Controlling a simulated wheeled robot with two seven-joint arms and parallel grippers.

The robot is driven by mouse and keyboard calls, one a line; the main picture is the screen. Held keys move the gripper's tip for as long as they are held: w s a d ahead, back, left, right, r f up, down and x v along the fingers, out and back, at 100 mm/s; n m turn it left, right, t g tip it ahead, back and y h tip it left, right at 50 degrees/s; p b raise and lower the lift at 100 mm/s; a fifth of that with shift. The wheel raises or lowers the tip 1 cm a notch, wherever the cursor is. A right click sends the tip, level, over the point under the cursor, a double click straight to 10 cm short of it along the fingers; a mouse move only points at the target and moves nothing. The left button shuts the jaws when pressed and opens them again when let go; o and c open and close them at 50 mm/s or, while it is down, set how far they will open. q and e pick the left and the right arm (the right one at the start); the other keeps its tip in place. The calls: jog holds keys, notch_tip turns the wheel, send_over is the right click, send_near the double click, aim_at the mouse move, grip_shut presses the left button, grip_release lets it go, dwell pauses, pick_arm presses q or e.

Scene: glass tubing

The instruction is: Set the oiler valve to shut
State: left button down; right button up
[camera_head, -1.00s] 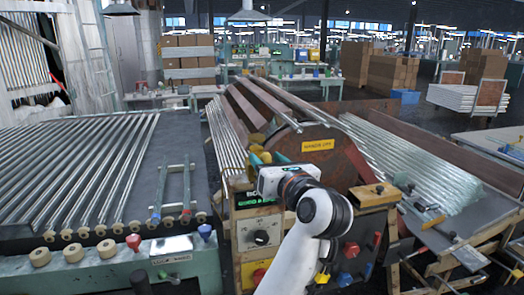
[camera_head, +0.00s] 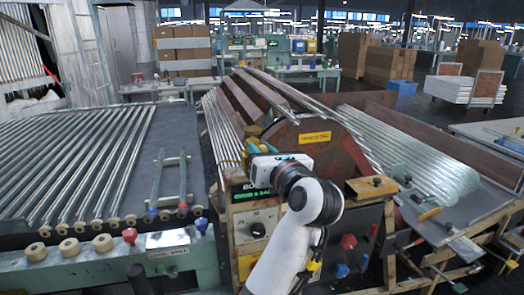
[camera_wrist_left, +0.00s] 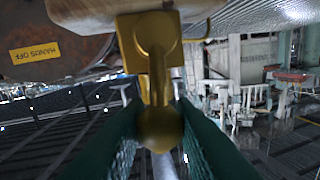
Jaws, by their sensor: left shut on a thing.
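The oiler valve is brass. In the left wrist view its lever (camera_wrist_left: 157,65) hangs from a square brass block and ends in a round knob (camera_wrist_left: 160,128). My left gripper (camera_wrist_left: 160,135) has its green padded fingers on both sides of the knob and is shut on it. In the head view my left gripper (camera_head: 256,149) is at the top left of the machine's front, beside small yellow brass parts. The wrist hides most of the fingers and the lever there. My right gripper is not in view.
A control panel with a dial (camera_head: 258,230) lies below my left wrist. A yellow sign (camera_head: 314,138) is on the brown drum housing. Glass tubes lie on a rack (camera_head: 180,130) to the left and in a stack (camera_head: 420,160) to the right.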

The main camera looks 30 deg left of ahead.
pick_arm(q)
jog(key=shift+w, duration=0.1)
jog(key=m+p, duration=0.2)
jog(key=shift+w+d+f+m+t, duration=0.1)
jog(key=shift+w+d+m+t, duration=0.2)
jog(key=shift+w+d+m, duration=0.1)
jog(key=shift+w+d+f+m+t+p, duration=0.4)
jog(key=shift+f+m+p, duration=0.4)
jog(key=shift+m+p, duration=1.6)
jog(key=shift+w+d+f+m+t+p, duration=0.35)
jog(key=shift+f+m+p, duration=0.45)
jog(key=shift+m+p, duration=1.6)
jog(key=shift+w+d+f+m+t+p, duration=0.25)
jog(key=shift+w+f+m+t+p, duration=0.4)
jog(key=shift+m+p, duration=1.75)
jog(key=shift+s+f+m+b, duration=0.2)
jog(key=shift+s+m+b, duration=0.05)
jog(key=shift+m+b, duration=0.15)
jog(key=c, duration=1.2)
grip_release()
jog(key=shift+c, duration=0.2)
